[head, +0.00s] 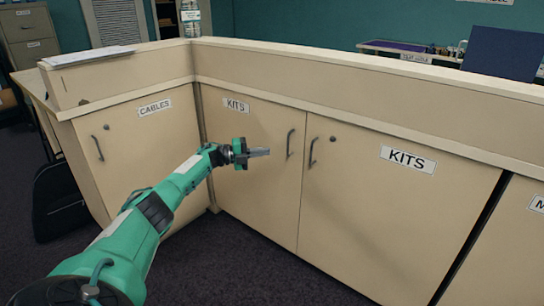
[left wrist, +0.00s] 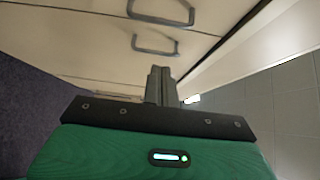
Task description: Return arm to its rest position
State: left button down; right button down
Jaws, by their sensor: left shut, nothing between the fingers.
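My left arm (head: 160,212) is green and reaches in from the lower left in the head view. Its gripper (head: 266,152) is held out in front of the cabinet door labelled KITS (head: 250,190), near that door's handle (head: 290,144). The fingers are shut and hold nothing. In the left wrist view the shut fingers (left wrist: 161,75) point towards the cabinet front, with two handles (left wrist: 155,44) beyond them. I cannot tell how wide the gap to the handle is. My right gripper is not in view.
A second KITS door (head: 390,210) with its own handle (head: 312,152) is to the right. The CABLES door (head: 140,150) is to the left. All three appear closed. A counter ledge (head: 330,95) runs above. Dark carpet (head: 240,265) in front is clear. A black bag (head: 58,200) stands far left.

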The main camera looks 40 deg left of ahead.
pick_arm(q)
jog(key=shift+a, duration=0.3)
jog(key=shift+d+f, duration=0.1)
